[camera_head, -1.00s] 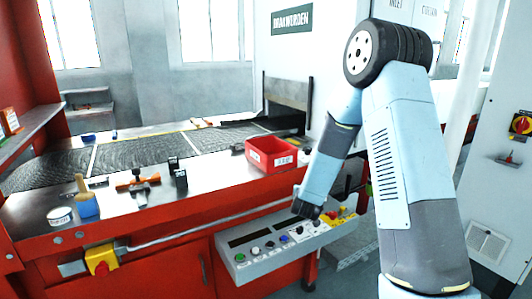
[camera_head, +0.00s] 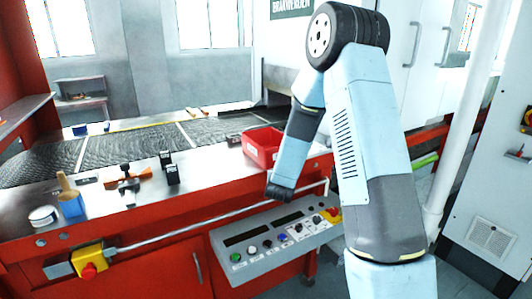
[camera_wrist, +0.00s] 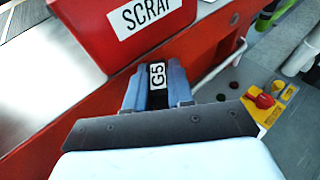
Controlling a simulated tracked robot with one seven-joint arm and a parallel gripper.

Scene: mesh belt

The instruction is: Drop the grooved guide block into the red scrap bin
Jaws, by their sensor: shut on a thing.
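The red scrap bin (camera_head: 257,158) stands on the steel bench near its front edge. In the wrist view its red wall (camera_wrist: 95,38) with a white SCRAP label fills the top. My gripper (camera_head: 278,192) hangs just in front of the bench edge, below and slightly right of the bin. In the wrist view my gripper (camera_wrist: 157,88) is shut on a dark block (camera_wrist: 158,97) with a white G5 label, which I take as the guide block. It is outside the bin, on its near side. Its grooves are hidden.
Left on the bench are a dark upright block (camera_head: 169,169), an orange-handled clamp (camera_head: 128,183), a blue brush pot (camera_head: 71,207) and a white round tin (camera_head: 43,216). A button panel (camera_head: 275,243) juts out below my gripper. A mesh belt (camera_head: 215,131) lies behind.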

